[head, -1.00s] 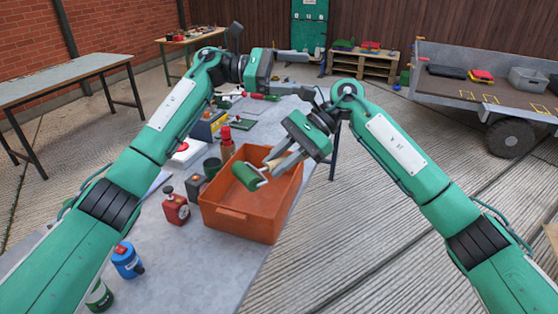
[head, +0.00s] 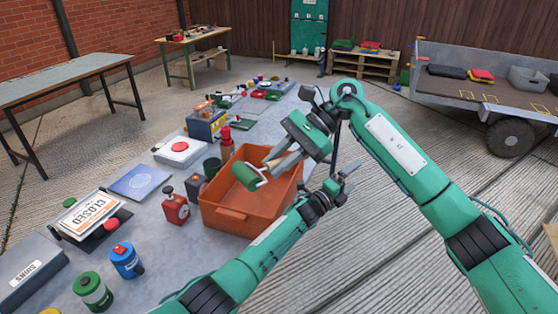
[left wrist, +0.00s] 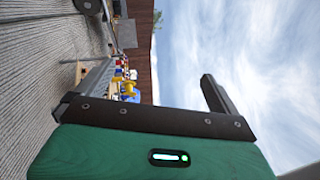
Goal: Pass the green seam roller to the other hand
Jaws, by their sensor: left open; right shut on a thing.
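The green seam roller (head: 247,177) has a green cylinder on a pale wire frame and hangs over the orange bin (head: 238,222). My right gripper (head: 277,165) is shut on its handle, which the fingers mostly hide. The roller's cylinder is at the left, past the fingertips. My left gripper (head: 348,178) is open and empty, to the right of the bin and apart from the roller. In the left wrist view a dark finger (left wrist: 217,95) stands up against the sky, and no roller shows there.
The grey table holds a red tin (head: 175,209), a blue canister (head: 126,261), a green canister (head: 92,291), a closed sign (head: 89,214) and a red-button box (head: 180,152). Open concrete floor lies right of the table. A trailer (head: 490,85) stands at the back right.

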